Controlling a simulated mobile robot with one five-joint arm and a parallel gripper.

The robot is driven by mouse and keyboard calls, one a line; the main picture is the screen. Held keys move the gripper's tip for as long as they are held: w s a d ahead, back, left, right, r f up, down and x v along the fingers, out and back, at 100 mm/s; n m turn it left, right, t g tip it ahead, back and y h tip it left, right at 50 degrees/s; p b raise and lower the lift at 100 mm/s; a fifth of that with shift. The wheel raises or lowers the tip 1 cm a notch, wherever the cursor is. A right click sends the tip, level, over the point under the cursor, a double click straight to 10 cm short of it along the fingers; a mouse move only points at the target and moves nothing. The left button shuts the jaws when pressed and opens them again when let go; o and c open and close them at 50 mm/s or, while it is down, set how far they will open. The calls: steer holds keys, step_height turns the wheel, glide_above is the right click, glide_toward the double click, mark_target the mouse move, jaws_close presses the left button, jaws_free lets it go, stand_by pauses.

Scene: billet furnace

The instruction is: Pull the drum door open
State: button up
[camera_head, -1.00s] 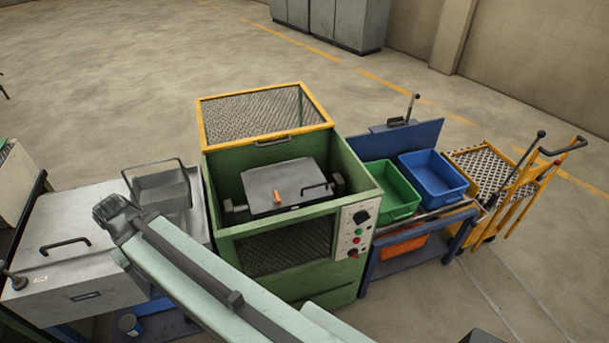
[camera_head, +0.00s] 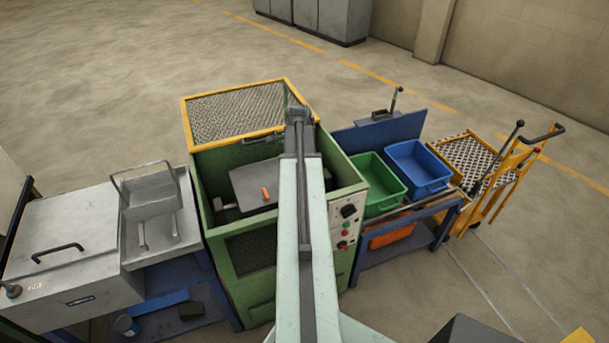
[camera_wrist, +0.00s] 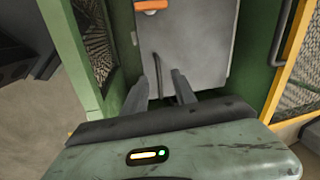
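The drum door (camera_head: 248,180) is a grey panel lying inside the green machine, with an orange piece (camera_head: 265,194) on it. My arm covers its right part in the head view, and its black handle is hidden there. In the wrist view the door (camera_wrist: 188,40) lies ahead of my gripper (camera_wrist: 162,76), with the orange piece (camera_wrist: 150,6) at the top edge. The two fingers are apart, with a gap between the tips. I cannot tell whether they touch the door or its handle. In the head view the fingers are hidden by my arm.
The machine's yellow-framed mesh lid (camera_head: 238,112) stands raised behind the opening. Green walls (camera_wrist: 255,50) flank the door. A green bin (camera_head: 382,190) and a blue bin (camera_head: 418,170) stand right, beyond the control panel (camera_head: 345,222). A grey bench unit (camera_head: 75,262) stands left.

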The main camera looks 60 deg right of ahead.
steer(key=shift+m, duration=0.8)
steer(key=d+f+b, duration=0.1)
steer(key=f+b, duration=0.1)
steer(key=s+d+f+b, duration=0.1)
steer(key=f+b, duration=0.2)
steer(key=d+f+b, duration=0.2)
steer(key=b, duration=0.1)
steer(key=shift+s+f, duration=0.4)
steer(key=shift+a+r, duration=0.1)
steer(key=shift+r, duration=0.05)
steer(key=shift+c, duration=0.3)
jaws_close()
